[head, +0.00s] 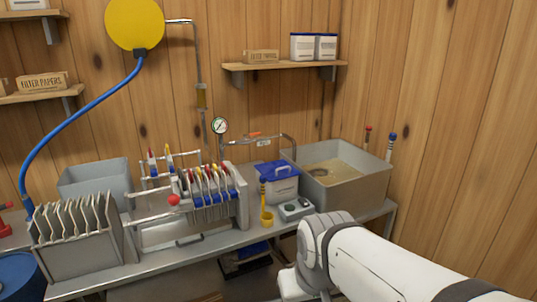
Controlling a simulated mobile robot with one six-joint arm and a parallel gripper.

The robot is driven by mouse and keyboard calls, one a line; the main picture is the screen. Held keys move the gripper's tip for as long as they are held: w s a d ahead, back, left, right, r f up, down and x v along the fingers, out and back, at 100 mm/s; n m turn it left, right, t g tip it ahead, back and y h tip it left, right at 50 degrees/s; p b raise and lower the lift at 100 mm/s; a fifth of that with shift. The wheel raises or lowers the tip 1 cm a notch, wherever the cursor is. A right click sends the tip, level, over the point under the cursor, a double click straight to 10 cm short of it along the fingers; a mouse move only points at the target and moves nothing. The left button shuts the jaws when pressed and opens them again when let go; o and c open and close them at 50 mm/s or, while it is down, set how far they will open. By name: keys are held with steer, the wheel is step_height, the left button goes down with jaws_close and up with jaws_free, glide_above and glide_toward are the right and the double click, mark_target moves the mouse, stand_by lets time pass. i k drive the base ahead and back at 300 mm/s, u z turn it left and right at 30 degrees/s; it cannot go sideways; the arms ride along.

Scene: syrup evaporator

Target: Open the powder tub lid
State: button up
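The powder tub (282,190) appears to be the white tub on the metal bench, right of the plate press and left of the large grey basin. Its blue lid (276,169) sits on top and looks closed. A raised blue loop shows on the lid, perhaps a handle. My white arm enters from the lower right, and its bend is in front of and below the tub. My gripper is not visible, so I cannot tell its state or its distance from the lid.
A yellow cup (267,218) with a blue-topped handle and a small grey device (296,209) stand close in front of the tub. The plate press (205,195) is at its left and the basin (345,188) at its right. A curved pipe (262,138) passes behind it.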

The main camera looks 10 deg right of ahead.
mark_target(280, 169)
steer(key=z, duration=0.35)
steer(key=i, duration=1.8)
steer(key=u, duration=0.4)
steer(key=k, duration=0.65)
steer(key=u, duration=0.15)
steer(key=i, duration=0.7)
steer(key=z, duration=0.1)
